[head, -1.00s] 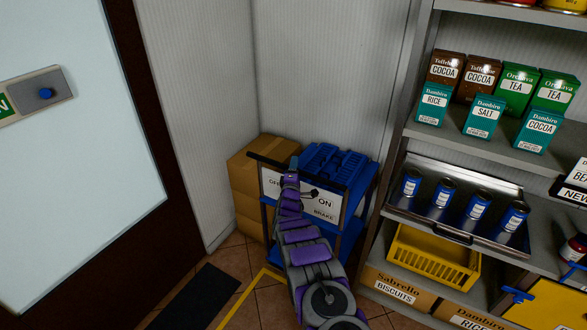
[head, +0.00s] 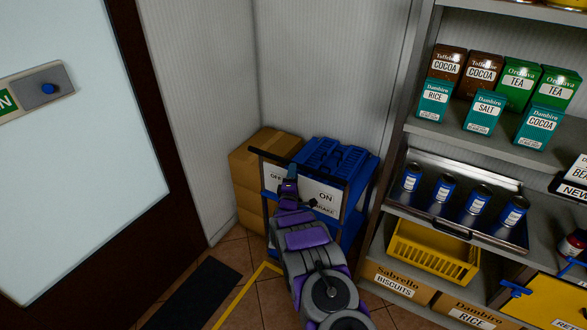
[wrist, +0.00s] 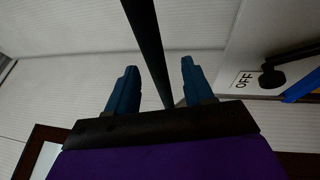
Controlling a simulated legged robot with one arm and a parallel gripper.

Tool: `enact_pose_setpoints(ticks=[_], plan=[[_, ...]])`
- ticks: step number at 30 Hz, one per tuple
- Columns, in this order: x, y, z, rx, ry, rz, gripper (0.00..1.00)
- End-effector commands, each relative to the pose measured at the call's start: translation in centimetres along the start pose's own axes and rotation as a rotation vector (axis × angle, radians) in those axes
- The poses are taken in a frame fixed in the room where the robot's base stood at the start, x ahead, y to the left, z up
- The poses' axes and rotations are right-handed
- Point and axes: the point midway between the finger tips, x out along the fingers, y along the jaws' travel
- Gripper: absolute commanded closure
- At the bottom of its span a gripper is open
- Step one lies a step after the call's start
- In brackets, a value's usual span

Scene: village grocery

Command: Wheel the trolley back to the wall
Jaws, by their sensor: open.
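The blue trolley (head: 350,205) stands in the corner near the wall, with a blue crate (head: 333,160) on top. Its white end panel (head: 273,177) carries OFF, ON and BRAKE lettering. Its dark handle bar (head: 268,155) runs across the top of that panel. In the wrist view the bar (wrist: 150,45) passes between the open fingers of my gripper (wrist: 160,85); I cannot tell whether they touch it. A black brake knob (wrist: 272,76) shows beside the OFF label. In the head view my arm hides part of the panel, and my gripper (head: 291,174) is at the handle.
Cardboard boxes (head: 250,180) are stacked left of the trolley against the wall. Shelves (head: 395,190) with groceries stand close on its right. A door (head: 150,170) is at left. A dark mat (head: 200,292) and a yellow floor line (head: 245,295) lie in front.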

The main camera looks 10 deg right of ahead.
Motion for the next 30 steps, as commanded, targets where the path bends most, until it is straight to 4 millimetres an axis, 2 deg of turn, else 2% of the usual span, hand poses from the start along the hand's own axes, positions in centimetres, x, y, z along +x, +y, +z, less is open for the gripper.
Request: enact_pose_setpoints(ticks=[18, 24, 30], plan=[[-8.9, -0.2, 0.1, -0.002, 0.001, -0.004, 0.48], [-10.3, -0.2, 0.2, -0.001, -0.001, -0.004, 0.48], [-10.6, -0.2, 0.2, 0.0, -0.002, -0.002, 0.48]])
